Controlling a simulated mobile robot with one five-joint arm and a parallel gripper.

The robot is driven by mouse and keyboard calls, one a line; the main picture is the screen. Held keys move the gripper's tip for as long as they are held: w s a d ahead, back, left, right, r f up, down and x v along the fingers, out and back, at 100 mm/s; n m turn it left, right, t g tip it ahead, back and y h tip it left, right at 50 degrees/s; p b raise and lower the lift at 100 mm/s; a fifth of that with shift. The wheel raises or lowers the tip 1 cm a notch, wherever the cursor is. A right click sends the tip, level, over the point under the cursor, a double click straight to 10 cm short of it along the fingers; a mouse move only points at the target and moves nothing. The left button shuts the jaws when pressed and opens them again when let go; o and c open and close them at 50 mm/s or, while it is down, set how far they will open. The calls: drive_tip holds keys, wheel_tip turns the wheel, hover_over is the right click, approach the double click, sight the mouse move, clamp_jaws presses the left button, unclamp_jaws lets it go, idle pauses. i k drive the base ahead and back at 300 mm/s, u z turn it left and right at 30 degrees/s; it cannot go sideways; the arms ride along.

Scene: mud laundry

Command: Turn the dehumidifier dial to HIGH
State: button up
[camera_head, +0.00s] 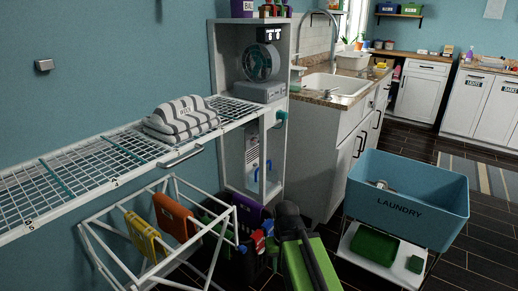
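A tall white open cabinet (216,75) stands at the centre against the teal wall. A grey unit with a round fan grille (262,63) sits on its upper shelf, below a small black display. A white unit with a vented front (252,150) stands in its lower bay. I cannot tell which is the dehumidifier. A teal round knob (281,115) sticks out at the cabinet's right side; it may be the dial, and its setting is unreadable. My green and black arm is low at the bottom centre. Red and blue parts, probably my gripper (262,237), show beside it, below and apart from the knob.
A white wire shelf (75,170) with folded striped towels (181,118) juts out at left. Below it is a white frame rack (120,225) with coloured items. A blue laundry bin (408,196) on a low cart stands right, before a sink counter (330,95). Dark floor is open behind the bin.

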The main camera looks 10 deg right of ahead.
sight(254, 140)
drive_tip(key=u, duration=1.2)
drive_tip(key=k, duration=0.75)
drive_tip(key=z, duration=0.85)
drive_tip(key=i, duration=1.05)
drive_tip(key=u, duration=0.05)
